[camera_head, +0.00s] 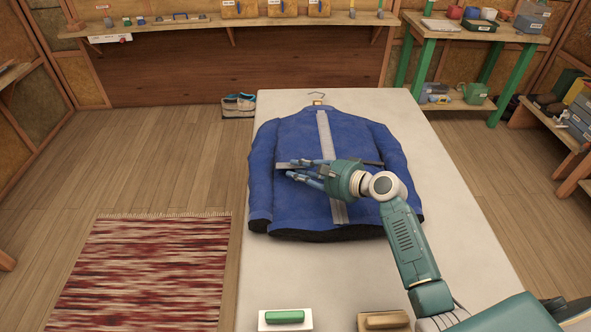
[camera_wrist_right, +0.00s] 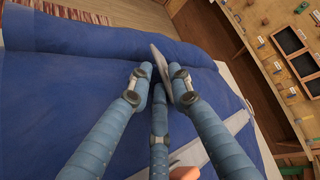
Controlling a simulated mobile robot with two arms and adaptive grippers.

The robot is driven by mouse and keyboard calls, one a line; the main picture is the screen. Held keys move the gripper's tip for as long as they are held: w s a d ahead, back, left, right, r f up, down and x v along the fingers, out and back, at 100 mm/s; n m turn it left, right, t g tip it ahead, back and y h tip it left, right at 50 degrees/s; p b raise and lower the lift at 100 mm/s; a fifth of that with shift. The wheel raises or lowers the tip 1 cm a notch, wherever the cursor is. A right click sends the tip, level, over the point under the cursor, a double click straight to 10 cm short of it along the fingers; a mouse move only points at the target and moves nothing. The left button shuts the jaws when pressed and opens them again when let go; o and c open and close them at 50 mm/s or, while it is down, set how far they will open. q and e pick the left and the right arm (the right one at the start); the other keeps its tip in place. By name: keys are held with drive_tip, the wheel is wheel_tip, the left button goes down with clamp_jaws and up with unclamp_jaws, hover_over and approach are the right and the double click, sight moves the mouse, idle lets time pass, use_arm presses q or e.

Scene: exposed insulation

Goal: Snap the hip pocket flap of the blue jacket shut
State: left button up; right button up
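The blue jacket (camera_head: 285,205) lies spread on a pale table, with its collar at the far end and its dark hem near me. A grey strip runs down its middle. A narrow grey flap (camera_head: 285,165) shows on its left half. My right gripper (camera_head: 297,168) is low over the jacket, fingers pointing left at this flap. In the right wrist view the thin grey flap (camera_wrist_right: 161,58) stands edge-on between the fingertips (camera_wrist_right: 160,70), very close to them. I cannot tell whether they grip it. The flap's snap is not visible. My left gripper is out of view.
The pale table (camera_head: 470,220) has free room around the jacket. A green-topped block (camera_head: 285,318) and a tan block (camera_head: 384,321) sit at its near edge. A striped rug (camera_head: 145,270) lies on the floor at left. Shelves (camera_head: 470,28) stand at the back right.

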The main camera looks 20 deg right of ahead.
drive_tip(key=v, duration=1)
drive_tip(key=shift+s+d+r, duration=0.1)
drive_tip(key=shift+s, duration=0.2)
